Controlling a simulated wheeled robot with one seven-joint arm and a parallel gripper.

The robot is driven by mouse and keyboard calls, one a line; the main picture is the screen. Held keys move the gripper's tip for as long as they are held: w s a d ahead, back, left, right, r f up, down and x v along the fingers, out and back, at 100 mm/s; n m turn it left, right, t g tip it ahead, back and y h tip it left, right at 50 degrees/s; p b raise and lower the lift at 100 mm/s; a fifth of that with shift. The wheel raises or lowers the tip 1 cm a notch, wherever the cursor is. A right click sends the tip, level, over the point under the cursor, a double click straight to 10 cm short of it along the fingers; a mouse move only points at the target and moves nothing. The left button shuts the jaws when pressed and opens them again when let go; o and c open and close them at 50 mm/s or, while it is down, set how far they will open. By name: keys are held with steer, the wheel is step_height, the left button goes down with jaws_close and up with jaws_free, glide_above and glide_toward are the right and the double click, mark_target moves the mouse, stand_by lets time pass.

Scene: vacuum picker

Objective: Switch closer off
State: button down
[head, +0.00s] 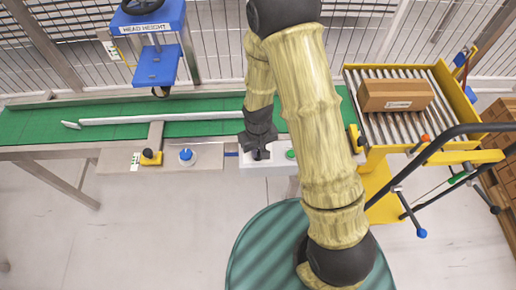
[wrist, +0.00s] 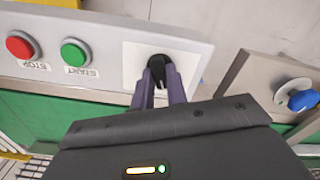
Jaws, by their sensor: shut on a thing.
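My gripper (head: 258,152) is at the white control panel (head: 240,162) along the front of the conveyor. In the wrist view, its two dark fingers (wrist: 166,78) are shut on a black rotary knob (wrist: 157,66), which stands on a pale square plate (wrist: 134,60) of the panel (wrist: 105,28). The fingers partly cover the knob, so its pointer and setting cannot be read. No label naming the closer is legible. On the same panel are a green START button (wrist: 75,52) and a red STOP button (wrist: 21,45), which appear upside down.
A yellow box with a black knob (head: 150,157) is further left. A carton (head: 396,95) lies on the roller table (head: 350,80) at right.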

steer(key=c, duration=1.4)
jaws_free()
steer(key=shift+r, duration=0.1)
step_height(320, 180, up, 17)
steer(key=p, duration=0.2)
steer(key=shift+r, duration=0.15)
steer(key=s+d+r+m+t+p, duration=0.1)
steer(key=s+d+r+m+p, duration=0.1)
steer(key=d+r+p, duration=0.3)
steer(key=s+d+r+m+t+p, duration=0.1)
steer(key=s+d+r+p, duration=0.3)
steer(key=r, duration=0.5)
steer(key=shift+s+d+r+m+t+p, duration=0.35)
steer(key=shift+d+m+p, duration=0.35)
steer(key=shift+d, duration=0.45)
